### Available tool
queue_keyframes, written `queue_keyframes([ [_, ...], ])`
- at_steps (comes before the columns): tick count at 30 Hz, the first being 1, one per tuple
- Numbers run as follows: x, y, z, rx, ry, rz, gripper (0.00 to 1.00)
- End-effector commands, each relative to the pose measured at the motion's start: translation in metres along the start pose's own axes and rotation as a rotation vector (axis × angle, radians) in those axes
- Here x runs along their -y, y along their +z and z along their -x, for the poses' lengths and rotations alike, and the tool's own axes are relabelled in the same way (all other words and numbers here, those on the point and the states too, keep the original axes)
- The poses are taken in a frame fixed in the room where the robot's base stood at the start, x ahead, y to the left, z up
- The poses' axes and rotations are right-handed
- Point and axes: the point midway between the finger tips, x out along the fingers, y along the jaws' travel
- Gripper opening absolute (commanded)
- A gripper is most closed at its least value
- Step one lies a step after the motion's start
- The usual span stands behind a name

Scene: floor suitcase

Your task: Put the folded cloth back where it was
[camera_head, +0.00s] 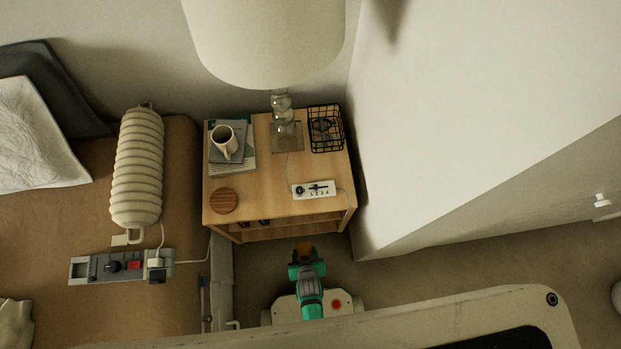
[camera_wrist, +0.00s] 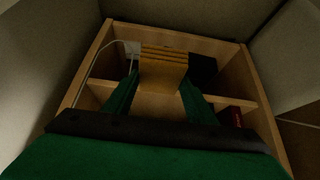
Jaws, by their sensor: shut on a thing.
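The folded cloth (camera_wrist: 163,70) is yellow-orange with several stacked layers. In the wrist view it sits between the two green fingers of my gripper (camera_wrist: 162,100), which is shut on it. In the head view a small orange part of the cloth (camera_head: 304,247) shows at the tip of my gripper (camera_head: 305,258), just in front of the nightstand (camera_head: 270,187). In the wrist view the cloth is in front of the nightstand's open shelves (camera_wrist: 250,75). I cannot tell whether it touches a shelf board.
A black object (camera_wrist: 203,69) is right of the cloth, and a dark red item (camera_wrist: 232,116) is in a right-hand compartment. A pale cable (camera_wrist: 96,56) runs at left. The nightstand top holds a mug (camera_head: 224,141), lamp (camera_head: 280,110), wire basket (camera_head: 325,130), wooden coaster (camera_head: 224,200) and switch box (camera_head: 314,190).

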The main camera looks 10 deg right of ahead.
Motion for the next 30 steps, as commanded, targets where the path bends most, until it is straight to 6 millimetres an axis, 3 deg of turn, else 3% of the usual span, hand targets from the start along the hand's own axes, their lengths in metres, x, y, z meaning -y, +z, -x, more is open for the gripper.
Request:
queue_keyframes([
  [5, 0.0, -0.012, -0.007, -0.002, 0.0, 0.0, 0.3],
  [19, 0.001, -0.1, -0.064, -0.003, -0.001, 0.002, 0.3],
  [30, 0.0, -0.129, -0.083, -0.001, 0.0, 0.0, 0.3],
])
